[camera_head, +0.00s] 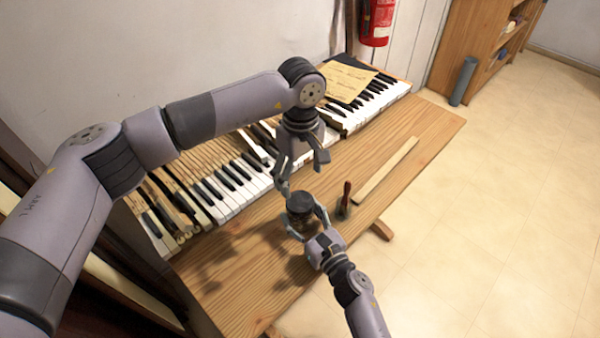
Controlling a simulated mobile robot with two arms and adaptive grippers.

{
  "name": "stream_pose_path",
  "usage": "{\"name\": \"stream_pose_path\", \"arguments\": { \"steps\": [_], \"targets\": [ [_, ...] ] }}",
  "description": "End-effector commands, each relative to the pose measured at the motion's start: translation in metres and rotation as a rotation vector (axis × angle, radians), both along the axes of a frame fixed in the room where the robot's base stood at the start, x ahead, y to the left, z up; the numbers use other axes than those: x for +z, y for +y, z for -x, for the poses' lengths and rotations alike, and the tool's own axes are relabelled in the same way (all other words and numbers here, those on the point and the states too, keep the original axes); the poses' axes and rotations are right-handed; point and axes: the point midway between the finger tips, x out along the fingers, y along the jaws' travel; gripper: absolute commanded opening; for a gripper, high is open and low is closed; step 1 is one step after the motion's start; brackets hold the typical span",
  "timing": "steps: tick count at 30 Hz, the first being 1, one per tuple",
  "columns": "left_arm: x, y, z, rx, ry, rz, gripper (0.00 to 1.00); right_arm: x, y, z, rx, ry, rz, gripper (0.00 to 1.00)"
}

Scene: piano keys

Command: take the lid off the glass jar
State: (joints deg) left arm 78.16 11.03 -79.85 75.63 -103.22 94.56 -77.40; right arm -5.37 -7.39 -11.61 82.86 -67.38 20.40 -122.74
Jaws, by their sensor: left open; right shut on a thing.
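The glass jar (299,222) stands on the wooden table with brownish contents showing through its side. Its dark lid (299,202) sits on top. My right gripper (306,222) is shut on the jar, reaching in from the lower right with its fingers around the jar's sides. My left gripper (301,172) is open and empty. It hangs above and slightly behind the jar, fingers pointing down, apart from the lid as far as I can tell. Part of the jar's side is hidden by the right gripper's fingers.
The wooden table (398,194) bears piano keys (228,185) along its back. A yellowish paper (349,80) lies on the keyboard's far end. A red-handled tool (345,198) stands just right of the jar, close to my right gripper. A pale wooden strip (386,171) lies farther right.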

Motion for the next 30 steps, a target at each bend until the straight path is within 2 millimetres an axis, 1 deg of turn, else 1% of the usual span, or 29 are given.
{"name": "stream_pose_path", "arguments": {
  "steps": [3, 9, 12, 15, 18, 23, 26, 30],
  "targets": [
    [0.0, 0.0, 0.0, -0.235, 0.0, 0.0, 0.72, -0.001, 0.001, 0.001, 0.001, 0.002, 0.0, 0.0],
    [0.0, 0.001, 0.0, -0.634, -0.001, 0.001, 0.72, -0.001, 0.001, 0.001, 0.001, 0.002, 0.0, 0.0],
    [0.0, 0.001, 0.0, -0.801, 0.0, 0.0, 0.72, -0.001, 0.001, 0.001, 0.001, 0.002, 0.0, 0.0],
    [0.0, 0.001, 0.0, -0.933, -0.001, 0.0, 0.72, -0.001, 0.001, 0.001, 0.001, 0.002, 0.0, 0.0],
    [0.0, 0.001, 0.0, -1.022, -0.001, 0.0, 0.72, -0.001, 0.001, 0.001, 0.001, 0.002, 0.0, 0.0],
    [-0.005, 0.001, 0.001, -1.081, 0.002, 0.0, 0.72, -0.001, 0.001, 0.001, 0.001, 0.002, 0.0, 0.0],
    [-0.016, 0.001, 0.001, -1.086, 0.004, 0.002, 0.72, -0.001, 0.001, 0.001, 0.001, 0.002, 0.0, 0.0],
    [-0.038, 0.001, 0.001, -1.085, 0.004, 0.002, 0.72, -0.001, 0.001, 0.001, 0.001, 0.002, 0.0, 0.0]
  ]
}}
